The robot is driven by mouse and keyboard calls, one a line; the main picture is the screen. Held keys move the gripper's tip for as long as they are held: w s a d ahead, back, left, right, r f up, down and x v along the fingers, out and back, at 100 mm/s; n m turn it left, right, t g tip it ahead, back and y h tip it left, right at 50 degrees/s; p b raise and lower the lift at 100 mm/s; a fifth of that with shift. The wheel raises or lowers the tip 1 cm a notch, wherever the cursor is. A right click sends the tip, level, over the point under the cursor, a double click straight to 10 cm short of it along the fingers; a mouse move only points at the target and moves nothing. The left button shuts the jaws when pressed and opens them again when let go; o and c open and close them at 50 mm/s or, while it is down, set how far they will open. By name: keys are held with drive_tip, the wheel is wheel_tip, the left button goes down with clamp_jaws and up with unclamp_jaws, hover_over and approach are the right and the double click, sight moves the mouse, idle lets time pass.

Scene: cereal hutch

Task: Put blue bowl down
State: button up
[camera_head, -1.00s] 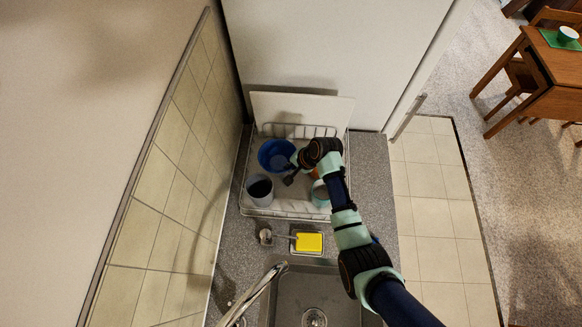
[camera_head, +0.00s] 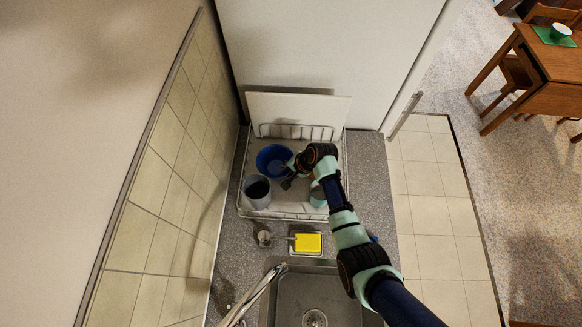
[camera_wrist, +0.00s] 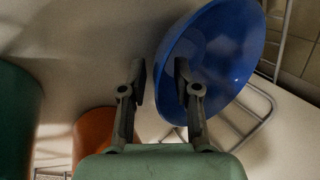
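The blue bowl (camera_head: 270,162) sits at the back left inside the white wire dish rack (camera_head: 243,212). In the wrist view the bowl (camera_wrist: 225,55) fills the upper right, with its inside toward the camera. My gripper (camera_head: 287,182) is at the bowl's right front side. In the wrist view the two fingers of my gripper (camera_wrist: 160,80) stand apart. The bowl's near rim passes between them, and the right finger overlaps the bowl's inside. A gap shows between the left finger and the rim. Whether the right finger touches the bowl I cannot tell.
A grey cup (camera_head: 257,192) stands in front of the bowl. A green cup (camera_head: 318,197) is right of it, partly behind my arm; an orange thing (camera_wrist: 92,135) shows in the wrist view. A white board (camera_head: 300,110) leans behind.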

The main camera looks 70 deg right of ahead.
drive_tip(key=p+v, duration=0.1)
drive_tip(key=v, duration=1.1)
drive_tip(key=shift+p, duration=0.35)
